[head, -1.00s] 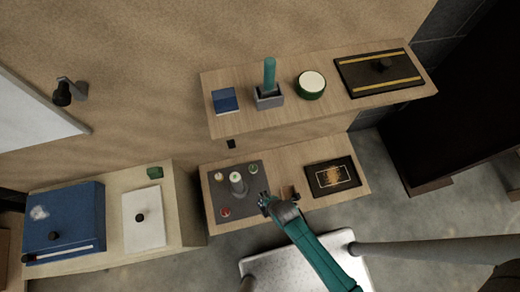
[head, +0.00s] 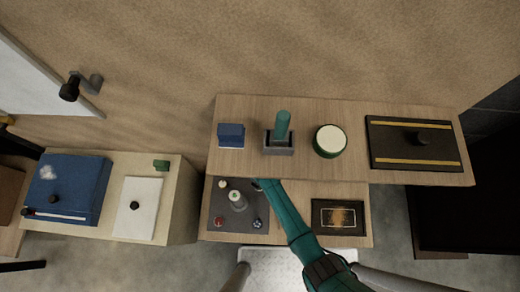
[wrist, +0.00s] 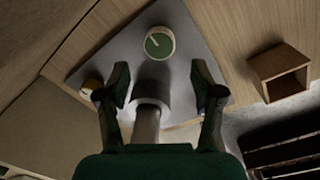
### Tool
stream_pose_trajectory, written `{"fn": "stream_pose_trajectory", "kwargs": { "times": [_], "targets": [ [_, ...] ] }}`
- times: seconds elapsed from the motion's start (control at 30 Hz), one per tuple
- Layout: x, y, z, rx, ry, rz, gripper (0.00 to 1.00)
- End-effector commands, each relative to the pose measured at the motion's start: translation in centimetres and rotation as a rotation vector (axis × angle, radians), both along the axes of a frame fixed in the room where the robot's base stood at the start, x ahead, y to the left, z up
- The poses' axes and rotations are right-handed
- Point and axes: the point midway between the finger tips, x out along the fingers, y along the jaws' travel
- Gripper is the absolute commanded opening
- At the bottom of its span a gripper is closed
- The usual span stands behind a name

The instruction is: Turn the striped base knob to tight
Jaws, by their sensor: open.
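A black base with two yellow stripes (head: 385,152) lies at the right of the upper wooden shelf and bears a dark knob (head: 420,138). A grey plate (head: 218,205) on the lower shelf holds a pale upright post (head: 237,200) and small coloured knobs. In the wrist view my gripper (wrist: 160,85) is open and empty, its fingers either side of the post (wrist: 148,118). A green dial with a pale rim (wrist: 159,42) stands beyond the fingertips. In the head view my gripper (head: 259,185) is small and partly hidden under the upper shelf's edge, left of the striped base.
The upper shelf (head: 345,178) overhangs the lower one and also carries a blue box (head: 231,135), a teal-handled lever (head: 283,128) and a round green-rimmed disc (head: 329,141). A wooden open box (wrist: 280,72) stands at right in the wrist view.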

Motion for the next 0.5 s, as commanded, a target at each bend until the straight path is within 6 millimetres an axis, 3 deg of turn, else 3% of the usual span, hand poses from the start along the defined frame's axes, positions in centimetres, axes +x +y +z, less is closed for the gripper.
{"fn": "stream_pose_trajectory", "kwargs": {
  "times": [0.3,0.5],
  "targets": [
    [0.1,0.2,-4.2,0.0,0.001,-0.001,0.67],
    [0.2,0.3,-5.9,0.0,0.0,-0.001,0.67]
  ]
}}
